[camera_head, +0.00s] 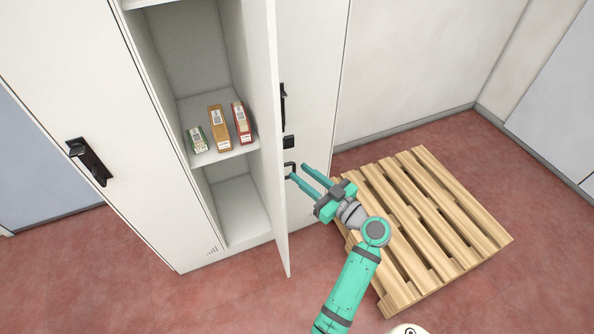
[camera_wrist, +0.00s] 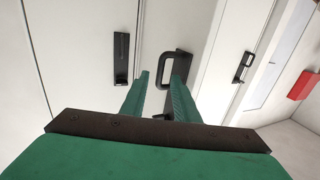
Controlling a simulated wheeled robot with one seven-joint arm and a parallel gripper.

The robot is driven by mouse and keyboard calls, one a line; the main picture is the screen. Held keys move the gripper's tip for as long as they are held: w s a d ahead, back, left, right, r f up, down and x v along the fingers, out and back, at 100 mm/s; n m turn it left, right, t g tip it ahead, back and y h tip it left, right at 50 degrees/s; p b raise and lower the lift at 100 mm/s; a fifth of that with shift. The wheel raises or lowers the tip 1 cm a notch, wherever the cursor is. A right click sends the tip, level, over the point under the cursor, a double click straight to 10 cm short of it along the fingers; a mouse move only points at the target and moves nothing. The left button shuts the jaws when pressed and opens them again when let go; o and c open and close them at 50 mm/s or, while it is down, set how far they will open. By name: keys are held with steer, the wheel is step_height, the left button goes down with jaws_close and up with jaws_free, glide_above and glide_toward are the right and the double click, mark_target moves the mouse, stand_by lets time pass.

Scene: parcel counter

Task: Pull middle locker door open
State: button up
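The middle locker door (camera_head: 268,200) is swung open and seen nearly edge-on, with the compartment behind it exposed. Its black loop handle (camera_head: 290,168) is on the outer face, at the right of the door edge. My teal gripper (camera_head: 297,171) is at the handle with its two fingers apart. In the wrist view the loop handle (camera_wrist: 164,68) shows ahead of my gripper (camera_wrist: 161,78), one bar between the fingers and the right finger overlapping the loop. I cannot tell whether a finger touches it.
Several small boxes (camera_head: 220,128) stand on a shelf inside the open locker. The left locker door (camera_head: 60,60) is shut and has a black handle (camera_head: 88,161). A wooden pallet (camera_head: 425,225) lies on the red floor at the right, close to my arm. A red box (camera_wrist: 304,85) hangs on the far wall.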

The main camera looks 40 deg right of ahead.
steer(key=s, duration=0.7)
steer(key=shift+s, duration=0.35)
steer(key=s+a+f+m+g+h, duration=0.1)
steer(key=s+a+f+g+h, duration=0.15)
steer(key=a+f, duration=0.6)
steer(key=s+a+f+m+g+h, duration=0.1)
steer(key=s+a+f+g, duration=0.25)
steer(key=a+f, duration=0.5)
steer(key=s+a+r+t+y, duration=0.1)
steer(key=s+a+r, duration=0.2)
steer(key=a, duration=0.5)
steer(key=s+a+r+n+t+y, duration=0.1)
steer(key=s+a+r, duration=0.2)
steer(key=s+a, duration=0.2)
steer(key=s+a+r+t+y, duration=0.1)
steer(key=s+a+r, duration=0.2)
steer(key=a, duration=0.7)
steer(key=shift+s+a+r+n, duration=0.3)
steer(key=shift+s+r+n, duration=0.1)
steer(key=shift+s, duration=0.65)
